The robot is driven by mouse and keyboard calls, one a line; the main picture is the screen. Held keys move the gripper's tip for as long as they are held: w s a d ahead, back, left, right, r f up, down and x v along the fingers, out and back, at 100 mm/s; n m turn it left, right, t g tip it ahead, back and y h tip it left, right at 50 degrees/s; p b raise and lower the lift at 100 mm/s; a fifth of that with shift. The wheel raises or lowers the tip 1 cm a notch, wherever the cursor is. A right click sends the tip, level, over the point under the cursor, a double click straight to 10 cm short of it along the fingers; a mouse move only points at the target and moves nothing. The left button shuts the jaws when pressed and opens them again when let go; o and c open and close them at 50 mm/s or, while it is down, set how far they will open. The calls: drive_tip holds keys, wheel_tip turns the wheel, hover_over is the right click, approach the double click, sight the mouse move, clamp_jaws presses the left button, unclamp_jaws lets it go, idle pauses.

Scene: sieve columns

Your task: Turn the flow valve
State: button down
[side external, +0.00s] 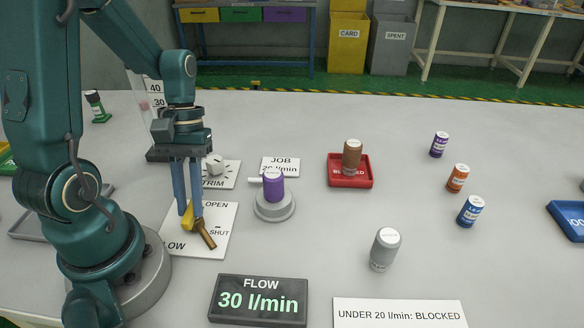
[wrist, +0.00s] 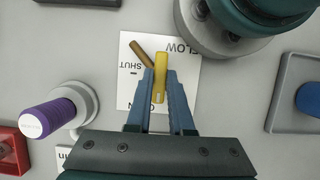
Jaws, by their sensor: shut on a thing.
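The flow valve sits on a white plate (side external: 222,219) marked OPEN, SHUT and FLOW. Its yellow handle (wrist: 160,85) is between my fingers, and a brass-coloured piece (side external: 207,235) sticks out beside it. My gripper (side external: 190,213) points down and is shut on the yellow handle; it also shows in the wrist view (wrist: 160,76). My fingers hide part of the handle and the plate. The flow display (side external: 258,300) reads 30 l/min. A job card (side external: 281,162) shows 20 l/min, partly covered by the purple-topped column.
A purple column (side external: 273,186) stands on a grey round base (side external: 273,207) right of the valve. A TRIM knob (side external: 214,165) is behind it. A red tray (side external: 364,180) holds a brown column (side external: 352,156). A grey bottle (side external: 385,249) and several small jars stand farther right.

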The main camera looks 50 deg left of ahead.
drive_tip(key=c, duration=0.8)
unclamp_jaws()
drive_tip(key=shift+v, duration=2.6)
drive_tip(key=shift+w+d+r, duration=0.15)
drive_tip(key=shift+d, duration=0.05)
drive_tip(key=d+r+m+t+y, duration=0.3)
drive_tip(key=d+r+m+t, duration=0.4)
drive_tip(key=m+t, duration=0.1)
drive_tip(key=shift+d+m+t, duration=0.2)
drive_tip(key=shift+m+t, duration=0.2)
drive_tip(key=shift+m, duration=0.2)
